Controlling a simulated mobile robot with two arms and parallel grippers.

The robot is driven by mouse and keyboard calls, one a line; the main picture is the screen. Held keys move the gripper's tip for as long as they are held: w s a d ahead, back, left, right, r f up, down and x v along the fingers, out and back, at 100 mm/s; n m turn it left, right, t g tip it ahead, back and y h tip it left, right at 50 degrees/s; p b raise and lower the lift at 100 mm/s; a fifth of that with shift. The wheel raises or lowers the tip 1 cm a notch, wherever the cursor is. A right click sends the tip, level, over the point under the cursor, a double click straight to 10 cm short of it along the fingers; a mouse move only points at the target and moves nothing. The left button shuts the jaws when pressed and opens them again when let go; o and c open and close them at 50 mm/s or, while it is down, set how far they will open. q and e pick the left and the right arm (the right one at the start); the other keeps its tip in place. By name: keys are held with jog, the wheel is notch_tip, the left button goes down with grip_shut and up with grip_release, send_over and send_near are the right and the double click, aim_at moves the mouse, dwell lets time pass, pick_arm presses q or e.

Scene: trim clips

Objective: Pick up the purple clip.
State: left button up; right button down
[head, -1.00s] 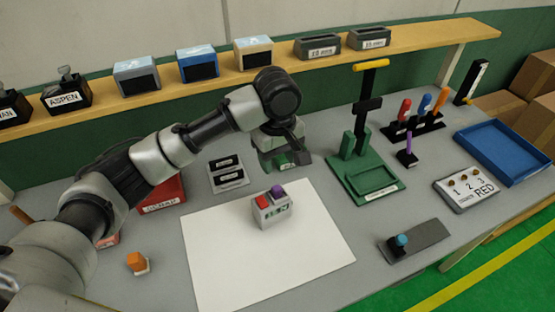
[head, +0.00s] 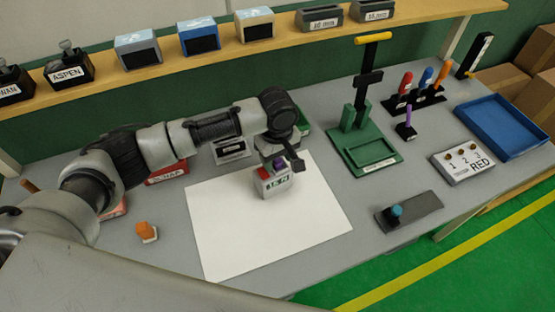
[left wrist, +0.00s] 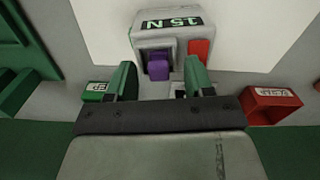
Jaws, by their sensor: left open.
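The purple clip (head: 279,164) sits on top of a grey block labelled 15 N (head: 276,184), beside a red part. In the left wrist view the purple clip (left wrist: 158,70) shows between the two green fingers. My left gripper (left wrist: 160,65) is open, with one finger on each side of the clip and visible gaps between. In the head view the left wrist is just above and behind the block and partly hides its top. I cannot tell whether either finger touches the clip. The right gripper is not in view.
The block stands on a white sheet (head: 300,235). An orange clip (head: 146,231) lies at left. A red bin (left wrist: 272,105) is close to the gripper. A green press (head: 370,150), a tool rack, a blue tray (head: 500,127) and a grey plate with a blue knob (head: 408,212) stand to the right.

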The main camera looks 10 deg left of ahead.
pick_arm(q)
jog(key=shift+f, duration=0.15)
jog(key=shift+c, duration=0.4)
grip_shut()
